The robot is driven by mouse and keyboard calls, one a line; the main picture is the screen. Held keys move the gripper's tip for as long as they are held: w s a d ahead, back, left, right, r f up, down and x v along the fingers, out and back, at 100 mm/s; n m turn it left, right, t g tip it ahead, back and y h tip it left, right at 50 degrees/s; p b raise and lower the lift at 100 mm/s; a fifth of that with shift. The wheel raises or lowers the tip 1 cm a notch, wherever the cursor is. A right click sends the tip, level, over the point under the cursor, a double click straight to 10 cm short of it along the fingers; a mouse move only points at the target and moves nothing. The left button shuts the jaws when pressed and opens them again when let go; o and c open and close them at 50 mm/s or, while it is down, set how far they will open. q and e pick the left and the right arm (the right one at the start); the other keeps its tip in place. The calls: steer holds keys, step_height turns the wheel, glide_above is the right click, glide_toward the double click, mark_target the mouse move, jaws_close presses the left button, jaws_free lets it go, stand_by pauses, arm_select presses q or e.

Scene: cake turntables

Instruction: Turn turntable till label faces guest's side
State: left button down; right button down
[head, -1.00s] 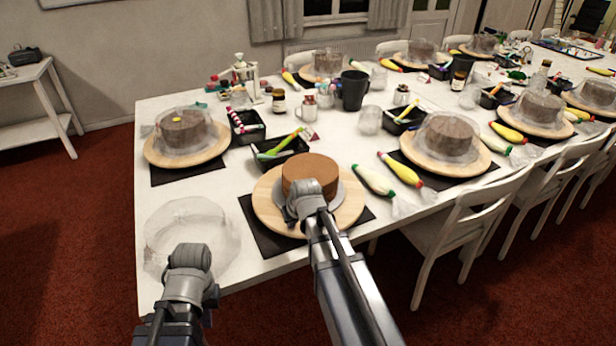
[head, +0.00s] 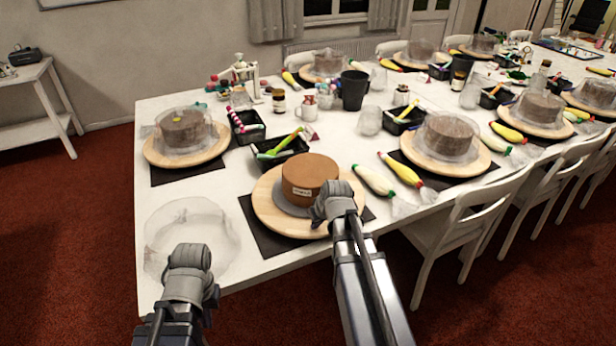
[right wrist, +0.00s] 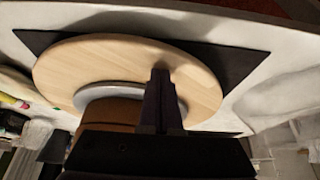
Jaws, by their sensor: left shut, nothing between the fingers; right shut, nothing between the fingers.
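The brown cake (head: 309,182) stands on a grey board on the round wooden turntable (head: 274,220), which sits on a black mat. My right gripper (head: 331,214) is shut at the turntable's right front part, beside the cake. In the right wrist view its fingers (right wrist: 161,78) lie over the wooden top (right wrist: 95,58); contact cannot be told. My left gripper (head: 190,258) is shut and empty in front of the clear cover.
A clear cover (head: 190,238) lies on the table left of the turntable. A black tray (head: 280,150) with pens stands behind it. Piping bags (head: 374,180) lie to the right. A second covered cake (head: 187,132) stands back left.

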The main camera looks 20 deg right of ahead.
mark_target(325, 226)
steer(key=shift+s+d, duration=0.2)
steer(key=shift+d, duration=0.65)
steer(key=shift+s+d, duration=0.2)
steer(key=shift+d, duration=0.65)
steer(key=shift+r+p, duration=1.4)
steer(key=shift+r, duration=0.1)
step_height(325, 226, up, 6)
steer(key=p, duration=0.6)
steer(key=shift+a, duration=0.1)
